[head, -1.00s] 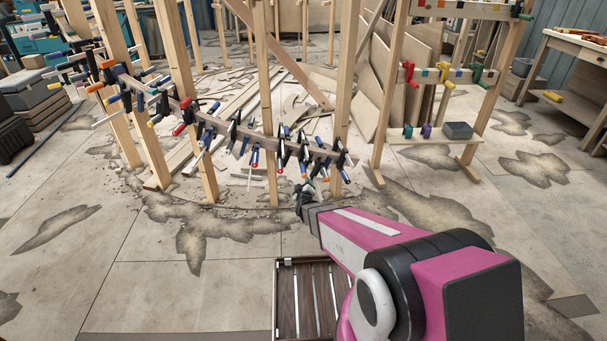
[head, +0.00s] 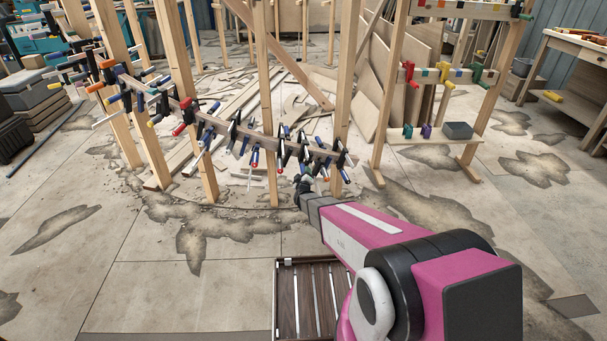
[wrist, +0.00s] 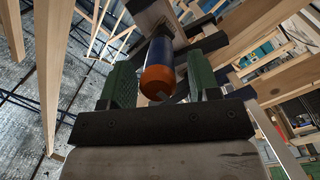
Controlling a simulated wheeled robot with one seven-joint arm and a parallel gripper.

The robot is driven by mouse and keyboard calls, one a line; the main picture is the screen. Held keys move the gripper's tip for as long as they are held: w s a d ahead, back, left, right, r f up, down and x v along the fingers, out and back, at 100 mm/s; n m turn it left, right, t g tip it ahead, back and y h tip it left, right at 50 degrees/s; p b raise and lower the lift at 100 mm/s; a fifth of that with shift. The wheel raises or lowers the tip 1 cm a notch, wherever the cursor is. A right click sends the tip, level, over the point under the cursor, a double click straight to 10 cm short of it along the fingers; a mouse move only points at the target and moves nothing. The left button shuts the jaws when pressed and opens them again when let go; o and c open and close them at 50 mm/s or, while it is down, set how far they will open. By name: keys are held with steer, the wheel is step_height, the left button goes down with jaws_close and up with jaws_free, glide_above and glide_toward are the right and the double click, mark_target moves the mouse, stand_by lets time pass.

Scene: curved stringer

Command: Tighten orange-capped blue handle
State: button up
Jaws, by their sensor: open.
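In the wrist view, a blue handle with an orange cap (wrist: 157,78) points down toward the camera between the two green-padded fingers of my gripper (wrist: 162,84). The handle between the fingers is hard to pick out there.
Several clamps with blue, red and black parts crowd the stringer close to my gripper. Wooden posts (head: 342,90) stand right behind and beside it. A clamp rack (head: 436,141) stands to the right. A slatted crate (head: 287,300) lies on the floor below my arm.

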steer(key=shift+w, duration=0.7)
steer(key=c, duration=0.9)
steer(key=m, duration=0.3)
steer(key=shift+s+d+g+y, duration=0.1)
steer(key=shift+g+y, duration=0.2)
steer(key=shift+y, duration=0.1)
steer(key=m+y, duration=0.1)
steer(key=m, duration=0.2)
steer(key=shift+y, duration=0.3)
steer(key=m+y, duration=0.1)
steer(key=m, duration=0.2)
steer(key=shift+d+m, duration=0.1)
steer(key=shift+m, duration=0.3)
steer(key=shift+m+y, duration=0.9)
steer(key=shift+m, duration=0.6)
